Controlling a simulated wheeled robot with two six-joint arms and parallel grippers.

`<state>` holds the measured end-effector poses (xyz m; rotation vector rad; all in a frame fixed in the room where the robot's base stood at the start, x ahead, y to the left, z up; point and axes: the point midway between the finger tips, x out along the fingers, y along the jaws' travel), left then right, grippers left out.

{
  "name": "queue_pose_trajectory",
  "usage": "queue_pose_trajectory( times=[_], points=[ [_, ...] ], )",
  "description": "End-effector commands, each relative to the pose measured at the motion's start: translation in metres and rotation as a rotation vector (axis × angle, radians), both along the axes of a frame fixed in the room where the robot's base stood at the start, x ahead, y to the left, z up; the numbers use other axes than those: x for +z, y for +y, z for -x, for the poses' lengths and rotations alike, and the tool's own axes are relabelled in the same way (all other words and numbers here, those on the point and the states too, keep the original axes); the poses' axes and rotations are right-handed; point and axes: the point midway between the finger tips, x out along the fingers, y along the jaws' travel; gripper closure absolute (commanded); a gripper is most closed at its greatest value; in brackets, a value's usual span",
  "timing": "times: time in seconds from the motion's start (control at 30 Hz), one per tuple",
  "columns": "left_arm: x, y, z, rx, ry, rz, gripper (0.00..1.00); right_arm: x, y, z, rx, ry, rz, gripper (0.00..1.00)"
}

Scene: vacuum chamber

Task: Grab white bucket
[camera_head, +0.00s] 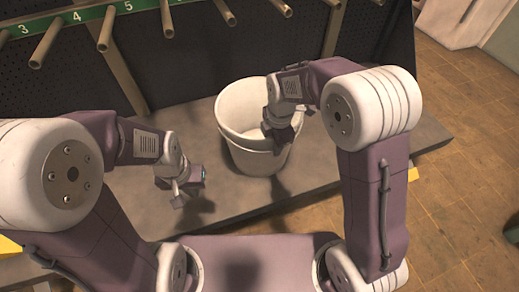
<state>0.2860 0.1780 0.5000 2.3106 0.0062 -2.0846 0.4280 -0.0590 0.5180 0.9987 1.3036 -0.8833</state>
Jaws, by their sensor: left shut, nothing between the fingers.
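The white bucket (235,110) stands upright on the grey bench, open at the top. My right gripper (279,142) is at the bucket's right front rim and covers part of it. I cannot tell whether its fingers straddle the rim or only hang in front of it. My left gripper (189,190) is shut and empty, to the left of the bucket and apart from it, over the bench.
The grey bench (135,200) has free room left of the bucket. Behind it stands a dark pegboard (185,65) with several protruding pegs under a green numbered strip (88,14). Brown tiled floor (465,190) lies to the right.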

Motion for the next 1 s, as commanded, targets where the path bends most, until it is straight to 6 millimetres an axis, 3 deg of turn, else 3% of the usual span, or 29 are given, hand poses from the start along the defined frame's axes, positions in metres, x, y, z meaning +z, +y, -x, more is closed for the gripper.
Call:
queue_pose_trajectory(
  times=[0.03,0.23,0.33,0.37,1.0],
  points=[
    [-0.0086,0.0000,0.0000,0.000,0.000,0.000,1.00,-0.0103,0.0003,-0.0005,0.000,-0.001,0.000,0.71],
    [-0.0046,0.0000,-0.0001,0.000,0.000,0.000,1.00,-0.0067,0.0004,-0.0009,0.000,-0.002,-0.001,0.71],
    [-0.0046,0.0000,-0.0002,0.000,0.000,0.000,1.00,-0.0066,0.0004,-0.0009,0.000,-0.002,-0.001,0.99],
    [-0.0046,0.0000,-0.0002,0.000,0.000,0.000,1.00,-0.0066,0.0004,-0.0009,0.000,-0.002,-0.001,1.00],
    [-0.0047,0.0000,-0.0001,0.000,0.000,0.000,1.00,-0.0069,0.0003,-0.0006,0.000,-0.001,0.000,1.00]
  ],
)
